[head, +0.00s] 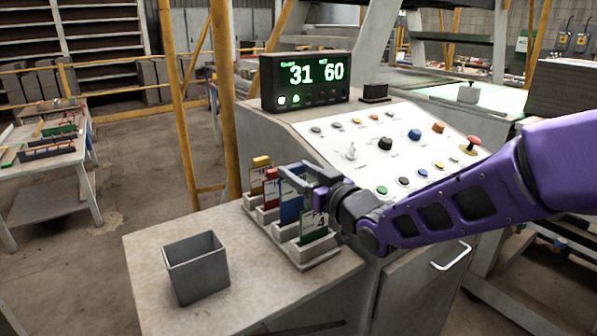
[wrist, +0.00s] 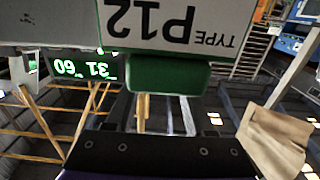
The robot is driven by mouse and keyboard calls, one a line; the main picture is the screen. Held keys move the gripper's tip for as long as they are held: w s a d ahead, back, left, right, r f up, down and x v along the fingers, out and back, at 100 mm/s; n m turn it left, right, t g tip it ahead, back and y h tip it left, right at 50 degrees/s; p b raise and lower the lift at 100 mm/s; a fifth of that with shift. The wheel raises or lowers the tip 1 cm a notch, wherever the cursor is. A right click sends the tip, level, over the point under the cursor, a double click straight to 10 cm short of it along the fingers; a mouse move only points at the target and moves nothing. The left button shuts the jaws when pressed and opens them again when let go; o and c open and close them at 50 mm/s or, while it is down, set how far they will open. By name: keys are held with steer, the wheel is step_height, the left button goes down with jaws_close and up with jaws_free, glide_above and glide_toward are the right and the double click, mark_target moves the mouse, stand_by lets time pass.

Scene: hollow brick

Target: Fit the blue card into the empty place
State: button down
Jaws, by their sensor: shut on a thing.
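The blue card (head: 290,203) stands upright at the rack (head: 318,261), between the red card (head: 271,191) and the green card (head: 313,228). My gripper (head: 297,178) reaches in from the right and is shut on the top of the blue card. I cannot tell whether the card's lower edge is fully seated in its slot. In the wrist view, which is upside down, the green tab (wrist: 168,78) and a white label (wrist: 180,25) reading "TYPE P12" are close and block the view of the fingertips. The blue card is not visible there.
A yellow card (head: 261,161) stands at the rack's far end. An open grey bin (head: 196,268) stands to the left on the bench. The sloped control panel (head: 395,150) and green-digit display (head: 305,80) are behind. Bare bench lies between bin and rack.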

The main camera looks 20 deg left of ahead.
steer(key=shift+f+b, duration=1.05)
steer(key=shift+f, duration=0.25)
steer(key=shift+c, duration=2.4)
jaws_free()
steer(key=o, duration=0.3)
steer(key=shift+f, duration=0.1)
steer(key=shift+s+d, duration=0.1)
steer(key=shift+d, duration=0.05)
